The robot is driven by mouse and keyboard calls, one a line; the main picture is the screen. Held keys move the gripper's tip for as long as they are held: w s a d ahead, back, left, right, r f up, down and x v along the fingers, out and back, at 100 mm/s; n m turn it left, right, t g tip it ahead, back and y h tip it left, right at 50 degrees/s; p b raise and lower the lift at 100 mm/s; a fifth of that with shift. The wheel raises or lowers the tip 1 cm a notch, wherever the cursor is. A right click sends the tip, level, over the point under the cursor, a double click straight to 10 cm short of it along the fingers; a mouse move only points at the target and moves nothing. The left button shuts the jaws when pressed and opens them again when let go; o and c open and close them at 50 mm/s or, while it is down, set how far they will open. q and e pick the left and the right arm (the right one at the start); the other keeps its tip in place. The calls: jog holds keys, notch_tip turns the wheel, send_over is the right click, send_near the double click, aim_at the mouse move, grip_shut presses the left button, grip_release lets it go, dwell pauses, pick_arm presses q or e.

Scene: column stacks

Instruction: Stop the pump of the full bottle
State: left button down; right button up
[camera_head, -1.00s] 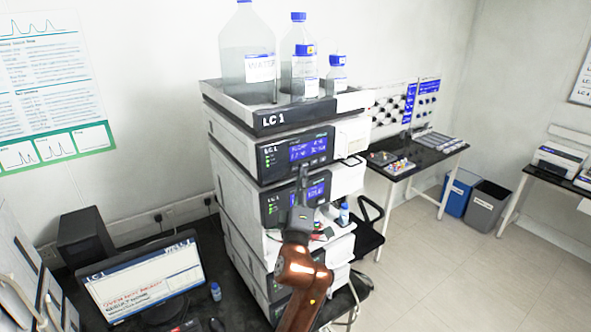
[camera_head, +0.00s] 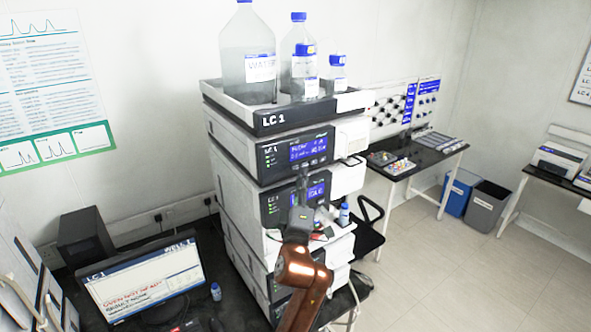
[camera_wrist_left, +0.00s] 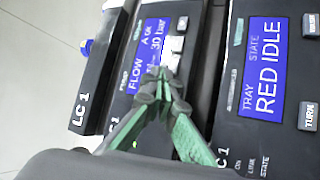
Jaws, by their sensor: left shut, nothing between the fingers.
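The pump module (camera_head: 262,146) of the LC 1 stack has a lit blue display (camera_head: 307,149); in the wrist view its display (camera_wrist_left: 152,42) reads FLOW, A OK and 30 bar. Pale keys (camera_wrist_left: 174,45) sit beside that display. My left gripper (camera_head: 303,170) is shut and empty, upright in front of the stack. In the wrist view its fingertips (camera_wrist_left: 160,74) are together near the keys, partly covering them; touch cannot be told. A large WATER bottle (camera_head: 247,45), a medium bottle (camera_head: 298,40) and smaller ones (camera_head: 337,72) stand in the top tray (camera_head: 265,119). Their fill levels are unclear.
Below the pump is a module with a display (camera_wrist_left: 265,65) reading TRAY STATE RED IDLE. A monitor (camera_head: 145,275) stands at lower left. A side table (camera_head: 420,160) and bins (camera_head: 487,205) stand at right. Floor at right is clear.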

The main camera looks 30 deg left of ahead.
pick_arm(q)
jog(key=shift+w+a, duration=0.15)
jog(key=shift+a, duration=0.25)
jog(key=shift+w+a, duration=0.15)
jog(key=shift+a, duration=0.2)
dwell(0.8)
jog(key=shift+d, duration=0.1)
jog(key=shift+s+d+b, duration=0.3)
jog(key=shift+d+b, duration=0.05)
jog(key=shift+d, duration=0.35)
jog(key=d, duration=0.1)
jog(key=s+d, duration=0.1)
jog(key=d, duration=0.1)
jog(key=s+d+b, duration=0.1)
jog(key=shift+d, duration=0.3)
dwell(0.9)
